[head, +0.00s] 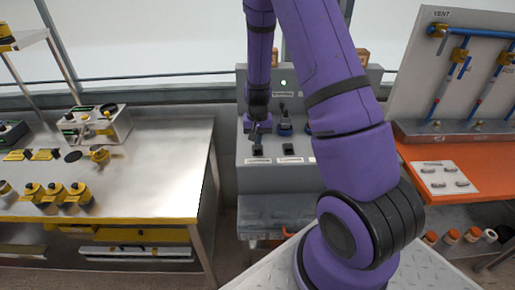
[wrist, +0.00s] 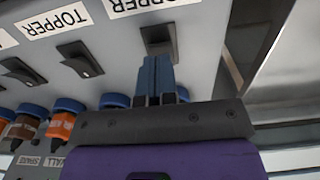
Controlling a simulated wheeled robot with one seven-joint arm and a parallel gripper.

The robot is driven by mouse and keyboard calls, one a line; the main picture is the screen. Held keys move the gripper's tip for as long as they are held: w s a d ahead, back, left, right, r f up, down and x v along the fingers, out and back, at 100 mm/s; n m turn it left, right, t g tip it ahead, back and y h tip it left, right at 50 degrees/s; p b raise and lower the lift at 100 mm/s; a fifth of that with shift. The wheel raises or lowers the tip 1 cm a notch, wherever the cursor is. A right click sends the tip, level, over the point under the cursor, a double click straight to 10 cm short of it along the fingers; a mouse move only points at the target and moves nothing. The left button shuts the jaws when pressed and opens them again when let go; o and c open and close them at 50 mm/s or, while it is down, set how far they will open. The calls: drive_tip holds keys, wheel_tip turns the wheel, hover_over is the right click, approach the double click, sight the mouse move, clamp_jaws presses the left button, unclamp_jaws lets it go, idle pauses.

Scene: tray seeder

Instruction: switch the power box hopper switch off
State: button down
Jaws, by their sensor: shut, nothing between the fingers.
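The power box (head: 248,180) is a grey cabinet with a lit green lamp (head: 283,82), standing behind my arm. Black rocker switches sit in a row on its panel. My gripper (head: 256,136) is shut and empty in front of the leftmost switch (head: 257,150). In the wrist view the blue fingertips (wrist: 157,62) overlap the edge of this switch (wrist: 160,38); I cannot tell whether they touch it. A second switch (wrist: 80,58) lies to the left.
Blue-capped round fittings, one orange (wrist: 60,125), line up close to the fingers. A steel bench (head: 150,180) with yellow and black parts stands left. An orange bench (head: 450,155) with a vent board (head: 410,80) stands right. My arm hides the box's right part.

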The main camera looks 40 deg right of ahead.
drive_tip(key=shift+f, duration=1.25)
idle(0.8)
drive_tip(key=shift+r, duration=3.5)
wheel_tip(320, 180, up, 14)
drive_tip(key=n+t, duration=0.2)
hover_over(257, 148)
drive_tip(key=s+a, duration=0.3)
drive_tip(key=a, duration=0.2)
drive_tip(key=s+a+r+n, duration=0.1)
drive_tip(key=s+a+r, duration=0.2)
drive_tip(key=s+r, duration=0.45)
drive_tip(key=s+a+r+n+t, duration=0.1)
drive_tip(key=s+a+r+n, duration=0.1)
drive_tip(key=s+r, duration=0.3)
drive_tip(key=s+a+r+n+t, duration=0.1)
drive_tip(key=s+a+r+t, duration=0.1)
drive_tip(key=s+r, duration=0.4)
drive_tip(key=s+a, duration=0.1)
drive_tip(key=s, duration=0.4)
drive_tip(key=shift+n, duration=0.4)
